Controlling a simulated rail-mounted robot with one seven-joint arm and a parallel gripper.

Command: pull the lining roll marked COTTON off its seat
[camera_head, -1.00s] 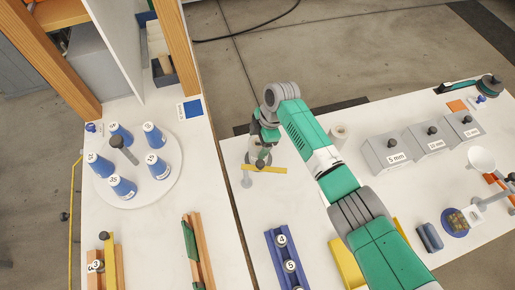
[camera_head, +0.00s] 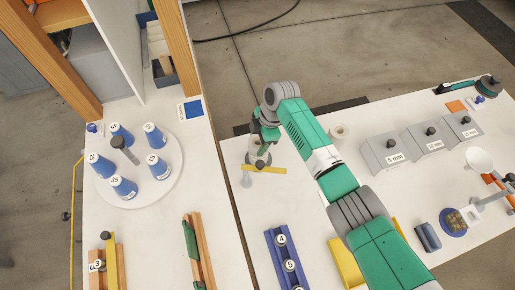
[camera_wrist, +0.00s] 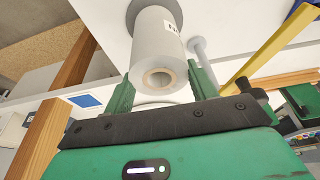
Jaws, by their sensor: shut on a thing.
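A pale grey-white roll (camera_wrist: 158,40) with a tan core ring fills the top middle of the wrist view. Only part of its dark lettering shows, so I cannot read the whole mark. My gripper (camera_wrist: 160,84) is shut on this roll, with one green finger on each side of it. The far end of the roll is by a round grey disc at the top edge; I cannot tell whether they touch. In the head view my gripper (camera_head: 262,146) is at the left end of the right-hand table, and it mostly hides the roll. Another pale roll (camera_head: 338,134) stands to its right.
A yellow bar (camera_head: 264,169) and a thin grey post (camera_head: 246,178) are close to my gripper. Grey boxes (camera_head: 388,154) stand to the right. A blue rail (camera_head: 284,256) lies in front. On the left table is a turntable (camera_head: 171,190) with blue cones.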

